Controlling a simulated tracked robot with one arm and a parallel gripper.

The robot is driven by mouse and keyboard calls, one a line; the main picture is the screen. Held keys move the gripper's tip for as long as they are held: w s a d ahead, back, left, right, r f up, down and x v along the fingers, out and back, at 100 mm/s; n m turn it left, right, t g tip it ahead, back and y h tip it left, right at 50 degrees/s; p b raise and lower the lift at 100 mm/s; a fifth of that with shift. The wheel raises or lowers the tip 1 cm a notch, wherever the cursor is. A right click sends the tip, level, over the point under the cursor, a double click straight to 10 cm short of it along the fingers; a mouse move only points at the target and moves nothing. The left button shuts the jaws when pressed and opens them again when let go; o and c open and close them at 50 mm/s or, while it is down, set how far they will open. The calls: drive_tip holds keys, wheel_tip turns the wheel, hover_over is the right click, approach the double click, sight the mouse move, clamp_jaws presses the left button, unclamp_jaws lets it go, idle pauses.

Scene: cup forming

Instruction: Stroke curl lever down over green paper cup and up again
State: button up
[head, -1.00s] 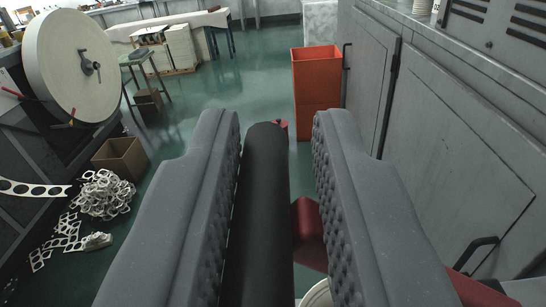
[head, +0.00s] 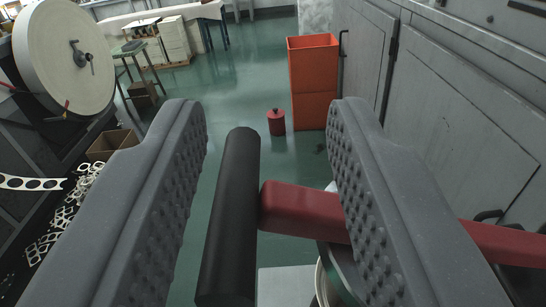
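The curl lever shows as a black cylindrical grip (head: 229,220) on a red arm (head: 303,212) that runs off to the right behind my right finger. My gripper (head: 268,118) is open, with its grey studded fingers on either side of the grip. There is a clear gap between the grip and each finger. The grip is nearer the left finger and is tilted slightly. A round pale rim (head: 321,284) shows low between the fingers, mostly hidden by the right finger and the red arm. No green paper cup can be seen.
A grey cabinet (head: 455,120) lines the right side. On the left are a large white reel (head: 64,58), a cardboard box (head: 112,144) and punched paper scrap (head: 62,212).

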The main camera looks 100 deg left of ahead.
drive_tip(key=w+d+p, duration=0.1)
drive_tip(key=d+p, duration=0.1)
drive_tip(key=d, duration=1)
drive_tip(key=shift+w+d, duration=0.25)
drive_tip(key=shift+w, duration=0.15)
